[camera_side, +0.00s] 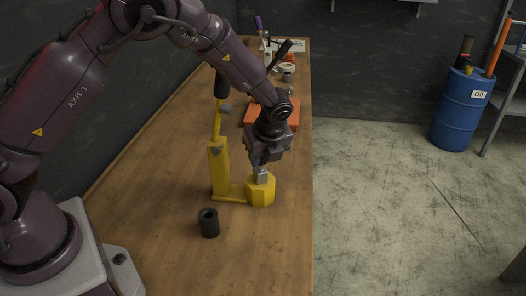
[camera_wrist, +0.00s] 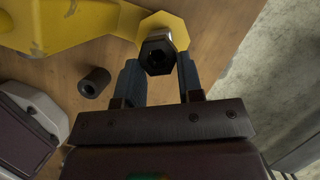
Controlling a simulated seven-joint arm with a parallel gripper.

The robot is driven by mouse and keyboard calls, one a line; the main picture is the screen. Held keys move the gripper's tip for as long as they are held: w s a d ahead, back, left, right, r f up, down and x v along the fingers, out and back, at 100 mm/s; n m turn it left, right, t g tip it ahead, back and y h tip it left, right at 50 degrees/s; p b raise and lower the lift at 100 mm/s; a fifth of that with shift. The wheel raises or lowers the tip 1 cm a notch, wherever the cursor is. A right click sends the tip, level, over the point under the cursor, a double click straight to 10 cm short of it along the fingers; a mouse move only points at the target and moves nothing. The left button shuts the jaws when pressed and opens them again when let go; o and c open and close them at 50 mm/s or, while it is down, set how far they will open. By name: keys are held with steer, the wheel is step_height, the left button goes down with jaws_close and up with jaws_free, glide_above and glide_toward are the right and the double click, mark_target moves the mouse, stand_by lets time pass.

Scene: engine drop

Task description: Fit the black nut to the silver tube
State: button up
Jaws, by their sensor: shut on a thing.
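A dark hexagonal piece with a round opening, which looks like the black nut (camera_wrist: 158,58), sits between my fingers in the wrist view. My gripper (camera_wrist: 159,75) is shut on it. A silver surface, which looks like the silver tube (camera_wrist: 156,35), shows at the nut's far edge, over the yellow holder (camera_wrist: 178,27). In the side view my gripper (camera_side: 261,174) points down just above that yellow holder (camera_side: 262,191). The fingers hide the nut and tube there, so I cannot tell how far the nut is seated.
A black hollow cylinder (camera_side: 208,223) stands on the wooden table (camera_side: 165,250), nearer the side camera; it also shows in the wrist view (camera_wrist: 94,82). A yellow upright (camera_side: 218,165) rises left of the holder. An orange block (camera_side: 285,112) lies behind my gripper. The near table is mostly clear.

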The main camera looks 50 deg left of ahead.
steer(key=shift+f, duration=1.25)
steer(key=o, duration=1)
steer(key=v, duration=1.3)
